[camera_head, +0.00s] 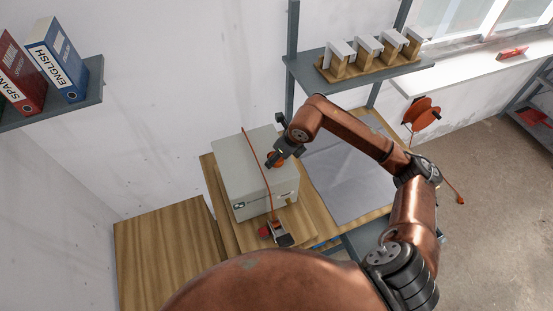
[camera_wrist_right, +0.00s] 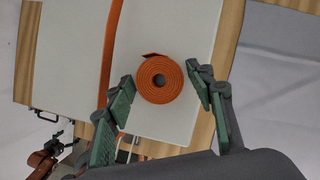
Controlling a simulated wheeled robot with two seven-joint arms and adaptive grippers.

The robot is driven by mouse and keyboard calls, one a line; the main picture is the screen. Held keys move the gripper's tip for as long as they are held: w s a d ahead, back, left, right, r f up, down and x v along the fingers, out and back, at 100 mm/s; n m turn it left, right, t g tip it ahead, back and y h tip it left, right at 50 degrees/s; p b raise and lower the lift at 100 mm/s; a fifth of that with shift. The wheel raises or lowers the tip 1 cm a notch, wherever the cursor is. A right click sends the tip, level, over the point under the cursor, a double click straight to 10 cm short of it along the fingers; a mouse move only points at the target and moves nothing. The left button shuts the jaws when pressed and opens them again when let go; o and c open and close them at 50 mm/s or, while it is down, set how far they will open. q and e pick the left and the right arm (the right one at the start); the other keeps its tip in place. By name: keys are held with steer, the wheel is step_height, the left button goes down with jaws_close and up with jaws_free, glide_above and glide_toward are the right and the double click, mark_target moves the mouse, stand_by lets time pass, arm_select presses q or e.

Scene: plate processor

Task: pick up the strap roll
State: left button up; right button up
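The strap roll is a tight orange coil that lies on top of the pale grey box (camera_head: 236,172). In the right wrist view the strap roll (camera_wrist_right: 160,79) sits between the two fingers of my right gripper (camera_wrist_right: 160,74), with visible gaps on both sides. The gripper is open, its green-padded fingertips apart. In the head view my right gripper (camera_head: 278,158) is over the top of the box and partly covers the roll (camera_head: 272,161).
An orange strap (camera_head: 259,165) runs over the box beside the roll, down to a strapping tool (camera_head: 278,235) at its front. The box stands on a wooden table (camera_head: 160,240). A shelf (camera_head: 300,68) with several blocks is behind. Red and blue binders (camera_head: 58,62) stand upper left.

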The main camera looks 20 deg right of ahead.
steer(key=c, duration=0.9)
